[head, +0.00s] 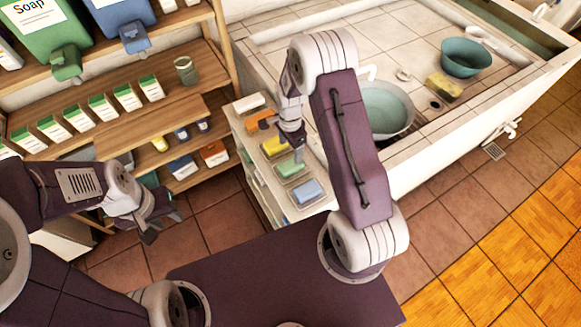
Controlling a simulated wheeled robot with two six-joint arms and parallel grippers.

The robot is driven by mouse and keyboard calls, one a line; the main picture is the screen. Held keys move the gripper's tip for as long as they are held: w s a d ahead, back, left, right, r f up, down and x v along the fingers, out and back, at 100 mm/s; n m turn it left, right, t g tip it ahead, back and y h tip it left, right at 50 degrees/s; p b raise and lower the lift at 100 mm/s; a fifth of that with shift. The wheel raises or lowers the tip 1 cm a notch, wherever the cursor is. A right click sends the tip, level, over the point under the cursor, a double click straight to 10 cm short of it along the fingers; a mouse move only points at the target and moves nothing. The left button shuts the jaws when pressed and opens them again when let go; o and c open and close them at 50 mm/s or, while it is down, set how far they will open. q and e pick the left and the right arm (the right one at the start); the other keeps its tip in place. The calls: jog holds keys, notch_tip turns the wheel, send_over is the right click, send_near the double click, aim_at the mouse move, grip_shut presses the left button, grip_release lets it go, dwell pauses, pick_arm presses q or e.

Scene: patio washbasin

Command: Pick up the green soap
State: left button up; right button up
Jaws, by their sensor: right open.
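The green soap (289,168) lies in a dish on the narrow white shelf unit, between the yellow soap (273,147) and the blue soap (307,190). My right gripper (297,152) points down just above the green soap, its jaws open. Its fingertips are small and dark here, and I cannot tell whether they touch the soap. My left gripper (160,226) hangs over the floor at the left, its fingers apart with nothing visible between them.
An orange soap (261,121) lies farther back on the white unit (243,131). The tiled washbasin (409,151) with a pale green basin (384,108) stands close on its right. Wooden shelves (167,121) with boxes stand on the left.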

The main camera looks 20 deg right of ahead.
aim_at(291, 164)
jog(key=f, duration=0.3)
jog(key=shift+a+f+p, duration=0.15)
jog(key=shift+a+p, duration=0.1)
jog(key=shift+p, duration=0.1)
jog(key=shift+f, duration=0.2)
jog(key=f, duration=0.3)
jog(key=f+p, duration=0.1)
jog(key=shift+s+d+f, duration=0.2)
jog(key=shift+s+d, duration=0.15)
jog(key=shift+w+a+f, duration=0.1)
jog(key=shift+f, duration=0.3)
grip_shut()
jog(key=shift+r, duration=0.15)
